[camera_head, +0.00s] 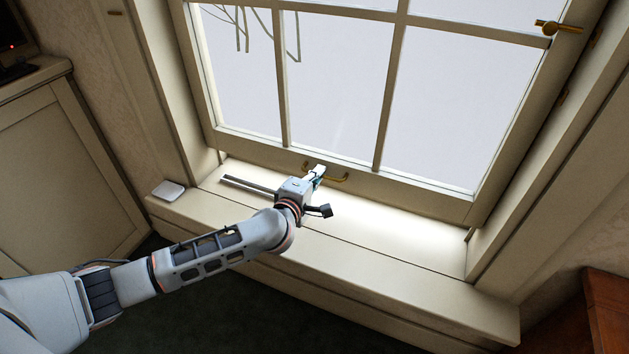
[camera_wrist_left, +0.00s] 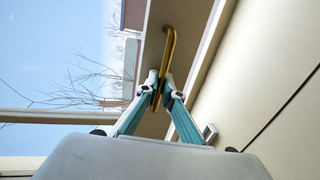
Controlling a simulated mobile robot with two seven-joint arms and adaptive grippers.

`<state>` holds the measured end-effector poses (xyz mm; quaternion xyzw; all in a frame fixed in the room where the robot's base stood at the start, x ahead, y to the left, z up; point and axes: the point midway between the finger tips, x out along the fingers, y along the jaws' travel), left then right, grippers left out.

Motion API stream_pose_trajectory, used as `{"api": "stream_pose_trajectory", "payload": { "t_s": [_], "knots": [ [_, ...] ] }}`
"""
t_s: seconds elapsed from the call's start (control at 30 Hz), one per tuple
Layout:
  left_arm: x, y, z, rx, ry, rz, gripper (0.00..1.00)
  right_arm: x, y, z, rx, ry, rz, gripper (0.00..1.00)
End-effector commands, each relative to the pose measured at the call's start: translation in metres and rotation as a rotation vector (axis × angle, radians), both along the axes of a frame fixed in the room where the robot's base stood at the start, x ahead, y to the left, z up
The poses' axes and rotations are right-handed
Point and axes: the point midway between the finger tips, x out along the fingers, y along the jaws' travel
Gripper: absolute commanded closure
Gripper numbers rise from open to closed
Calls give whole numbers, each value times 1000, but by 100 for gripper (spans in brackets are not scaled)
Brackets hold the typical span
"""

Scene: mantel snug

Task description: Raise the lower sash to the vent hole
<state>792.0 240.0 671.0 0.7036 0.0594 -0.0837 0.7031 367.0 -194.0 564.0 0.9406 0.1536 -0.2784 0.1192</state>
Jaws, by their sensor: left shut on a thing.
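The lower sash (camera_head: 420,198) is a cream window frame with several panes. A brass bar handle (camera_head: 338,179) is on its bottom rail; it also shows in the left wrist view (camera_wrist_left: 171,42). My left gripper (camera_head: 318,172) is shut on the handle, with its teal fingers (camera_wrist_left: 161,92) meeting around one end of the bar. The rail seems slightly above the sill at its corners, but I cannot tell the gap's size. A brass pin (camera_head: 556,27) sticks out at the upper right of the window. A small dark spot, perhaps a hole (camera_head: 564,96), is on the right frame. My right gripper is out of view.
The cream sill (camera_head: 370,262) runs below the window. A small white square item (camera_head: 168,190) lies at its left end. A cabinet (camera_head: 60,170) stands at the left, and brown wooden furniture (camera_head: 608,310) at the lower right. The sill right of my gripper is clear.

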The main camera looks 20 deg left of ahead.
Motion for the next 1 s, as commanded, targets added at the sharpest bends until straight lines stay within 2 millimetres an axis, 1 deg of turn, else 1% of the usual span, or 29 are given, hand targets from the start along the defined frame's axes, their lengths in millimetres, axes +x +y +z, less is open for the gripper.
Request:
{"api": "stream_pose_trajectory", "payload": {
  "t_s": [0.03,0.27,0.3,0.67,0.77,0.87,1.0],
  "knots": [
    [1,-1,3,-1,-5,-2,100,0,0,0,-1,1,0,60],
    [0,-1,-2,0,1,-2,100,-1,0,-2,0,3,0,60],
    [0,-1,-2,0,2,-2,87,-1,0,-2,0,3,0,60],
    [-2,0,-3,1,4,-1,87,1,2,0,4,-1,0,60],
    [-9,0,-2,2,4,-2,87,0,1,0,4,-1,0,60],
    [-23,1,0,1,5,-2,87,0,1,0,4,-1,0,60],
    [-51,2,5,1,6,-2,87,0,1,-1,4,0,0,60]
  ]
}}
